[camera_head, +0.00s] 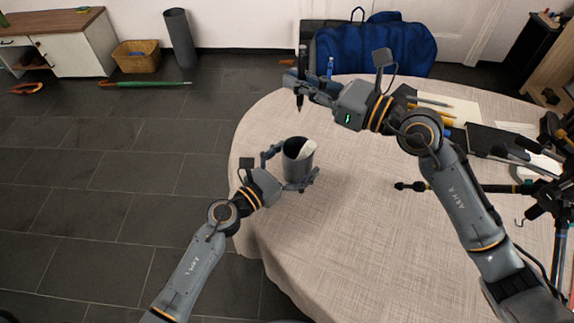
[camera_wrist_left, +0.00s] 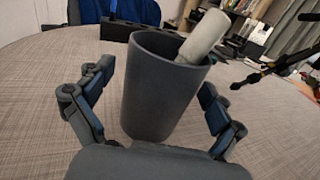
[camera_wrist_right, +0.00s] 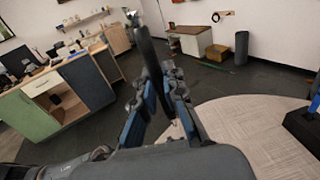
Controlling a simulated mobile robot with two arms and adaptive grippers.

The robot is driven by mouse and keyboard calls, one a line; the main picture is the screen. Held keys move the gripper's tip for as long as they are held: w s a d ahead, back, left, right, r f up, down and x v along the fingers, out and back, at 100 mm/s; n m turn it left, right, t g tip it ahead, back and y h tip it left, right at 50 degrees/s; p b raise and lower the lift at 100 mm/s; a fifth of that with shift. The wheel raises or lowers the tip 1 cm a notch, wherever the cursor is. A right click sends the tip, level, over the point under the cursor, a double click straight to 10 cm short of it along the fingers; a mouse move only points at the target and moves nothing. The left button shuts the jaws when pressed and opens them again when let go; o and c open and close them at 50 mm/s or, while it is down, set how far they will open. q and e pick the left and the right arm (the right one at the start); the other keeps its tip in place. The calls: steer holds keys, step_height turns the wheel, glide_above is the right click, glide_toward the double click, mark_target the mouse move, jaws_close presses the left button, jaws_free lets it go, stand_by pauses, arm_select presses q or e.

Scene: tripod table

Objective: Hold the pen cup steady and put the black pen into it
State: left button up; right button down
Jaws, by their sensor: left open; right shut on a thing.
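The dark grey pen cup (camera_head: 293,169) stands upright near the table's left edge. A whitish, rounded stick (camera_wrist_left: 205,36) leans out of it. My left gripper (camera_head: 288,172) is open around the cup. In the left wrist view the cup (camera_wrist_left: 158,100) sits between the two fingers, with gaps on both sides. My right gripper (camera_head: 303,85) is shut on the black pen (camera_head: 303,62), which it holds upright in the air. In the head view the pen shows above the cup and slightly right of it. The pen (camera_wrist_right: 149,52) also shows between the fingertips in the right wrist view.
The round table (camera_head: 350,240) has a pale cloth and is clear in front. A blue bag (camera_head: 385,45) is behind it. Papers, pens and a dark laptop-like item (camera_head: 490,140) lie on the right. A black tripod (camera_head: 545,192) stands at the right.

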arm_select(q)
steer(key=c, duration=1.4)
arm_select(e)
steer(key=shift+f, duration=6.5)
steer(key=c, duration=1.4)
jaws_free()
steer(key=shift+o, duration=0.2)
steer(key=v, duration=1.2)
